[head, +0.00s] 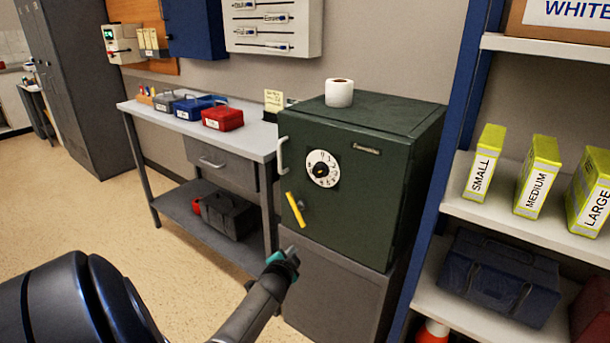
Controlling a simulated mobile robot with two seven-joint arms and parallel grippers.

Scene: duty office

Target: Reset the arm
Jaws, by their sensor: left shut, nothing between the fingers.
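My left arm comes in from the bottom left. My left gripper (291,254) is shut and empty, in front of the grey stand (338,292) under the safe. The green safe (390,192) has its door closed, with a white dial (322,168), a pale pull handle (282,155) and a yellow lever (296,209). The gripper shows just below the yellow lever in the picture and looks apart from it. My right gripper is out of view.
A grey workbench (255,137) holds blue and red boxes, with a dark toolbox (229,215) on its lower shelf. A shelf unit (510,225) with yellow-green boxes stands at right. A paper roll (339,93) sits on the safe. Floor at left is clear.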

